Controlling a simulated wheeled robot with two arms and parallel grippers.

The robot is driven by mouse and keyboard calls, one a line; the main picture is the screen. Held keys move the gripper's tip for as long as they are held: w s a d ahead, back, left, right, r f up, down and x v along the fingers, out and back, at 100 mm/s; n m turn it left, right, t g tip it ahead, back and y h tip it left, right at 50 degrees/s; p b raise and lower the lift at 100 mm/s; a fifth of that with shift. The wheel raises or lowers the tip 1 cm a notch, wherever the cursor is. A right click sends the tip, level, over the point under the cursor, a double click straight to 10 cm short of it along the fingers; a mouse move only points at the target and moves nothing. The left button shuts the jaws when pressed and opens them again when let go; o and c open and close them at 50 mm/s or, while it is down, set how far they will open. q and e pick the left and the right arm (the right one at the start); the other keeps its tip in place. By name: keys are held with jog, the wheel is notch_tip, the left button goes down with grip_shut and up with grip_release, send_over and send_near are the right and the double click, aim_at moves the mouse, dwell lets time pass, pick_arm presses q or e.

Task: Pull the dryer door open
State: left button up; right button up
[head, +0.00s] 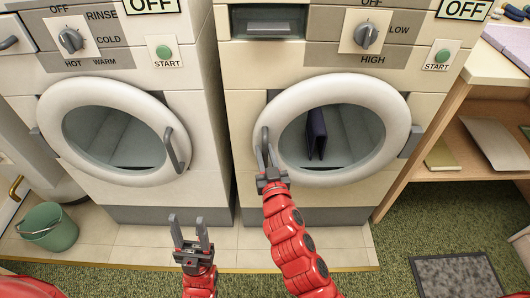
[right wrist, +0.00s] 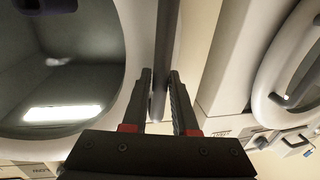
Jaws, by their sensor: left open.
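The dryer (head: 240,110) is the right machine, with HIGH and LOW on its panel. Its round white door (head: 398,105) is closed, and a dark folded item (head: 317,133) shows through the glass. The grey door handle (head: 265,137) is on the door's left side. My right gripper (head: 267,163) is at the handle's lower part. In the right wrist view its fingers (right wrist: 160,88) lie on either side of the handle bar (right wrist: 167,40) and look shut on it.
A washer (head: 208,130) with a closed round door stands left of the dryer. A green bucket (head: 48,228) is on the floor at left. A wooden shelf (head: 425,140) stands close to the dryer's right. A grey mat (head: 455,275) lies on the green carpet.

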grip_shut()
dwell(1.1)
